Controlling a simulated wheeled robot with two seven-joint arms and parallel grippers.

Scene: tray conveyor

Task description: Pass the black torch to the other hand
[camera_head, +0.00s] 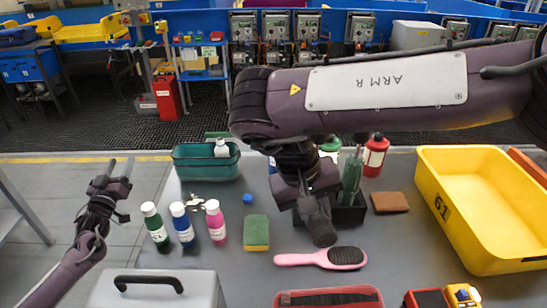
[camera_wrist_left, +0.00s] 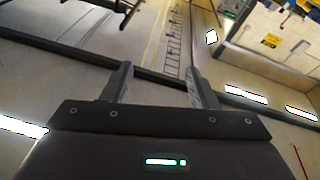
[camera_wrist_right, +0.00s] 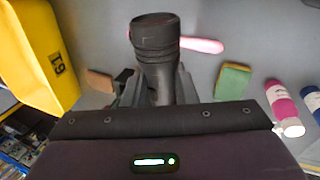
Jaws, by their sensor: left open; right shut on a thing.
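The black torch (camera_wrist_right: 155,50) is held in my right gripper (camera_wrist_right: 160,88), which is shut on it, with its wide round end sticking out past the fingers. In the head view the torch (camera_head: 321,222) hangs over the middle of the table, above and close to the pink hairbrush (camera_head: 310,258). My right gripper (camera_head: 312,195) is partly hidden by its own arm. My left gripper (camera_head: 112,170) is raised at the far left, away from the table and the torch. In the left wrist view my left gripper (camera_wrist_left: 158,88) is open and empty.
Green, blue and pink bottles (camera_head: 215,222) stand left of a sponge (camera_head: 256,233). A grey toolbox (camera_head: 158,290) is at front left. A yellow crate (camera_head: 440,208) is at right. A green basket (camera_head: 206,168) and a black holder (camera_head: 347,213) stand further back.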

